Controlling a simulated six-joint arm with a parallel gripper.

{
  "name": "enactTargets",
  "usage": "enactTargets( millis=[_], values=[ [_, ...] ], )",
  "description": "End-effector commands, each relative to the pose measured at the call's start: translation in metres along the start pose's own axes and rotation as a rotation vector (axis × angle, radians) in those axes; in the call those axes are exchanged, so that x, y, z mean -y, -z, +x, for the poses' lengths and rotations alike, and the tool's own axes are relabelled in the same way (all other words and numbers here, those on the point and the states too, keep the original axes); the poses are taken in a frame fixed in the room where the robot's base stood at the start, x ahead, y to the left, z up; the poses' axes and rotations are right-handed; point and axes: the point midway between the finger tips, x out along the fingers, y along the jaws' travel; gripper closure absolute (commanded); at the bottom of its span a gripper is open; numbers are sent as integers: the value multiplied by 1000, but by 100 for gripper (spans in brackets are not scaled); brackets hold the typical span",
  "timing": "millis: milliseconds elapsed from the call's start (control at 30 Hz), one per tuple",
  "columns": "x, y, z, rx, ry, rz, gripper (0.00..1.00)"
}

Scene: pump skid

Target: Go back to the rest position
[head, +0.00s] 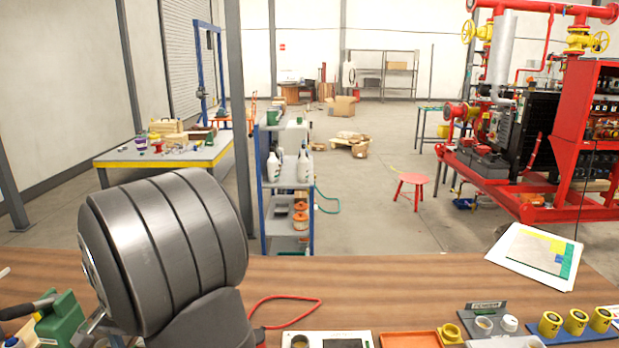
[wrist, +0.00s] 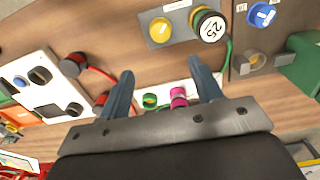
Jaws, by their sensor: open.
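My gripper (wrist: 161,68) shows in the wrist view with its two fingers spread apart and nothing held between them. Its fingers hang over the wooden bench, with a white tray (wrist: 150,88) beyond and partly behind them. A green ring (wrist: 149,101) and a magenta ring (wrist: 179,97) show between the fingers; I cannot tell how far below they are. In the head view my grey arm fills the left foreground, and my gripper's fingers cannot be seen there.
The wooden bench (head: 400,277) holds a red cable (head: 285,298), an orange tray (head: 409,340), yellow cylinders (head: 575,320) and a board (head: 535,254). A green container (head: 62,322) stands by my arm. In the wrist view a grey plate (wrist: 182,22) lies ahead. The bench's middle back is clear.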

Motion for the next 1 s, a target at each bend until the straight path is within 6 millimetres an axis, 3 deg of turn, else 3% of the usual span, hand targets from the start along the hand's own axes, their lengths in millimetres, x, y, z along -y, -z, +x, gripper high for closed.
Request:
enactTargets(
  millis=[767,1000],
  values=[
    [0,0,158,2,-2,-1,41],
    [1,1,153,-2,2,-205,41]
  ],
)
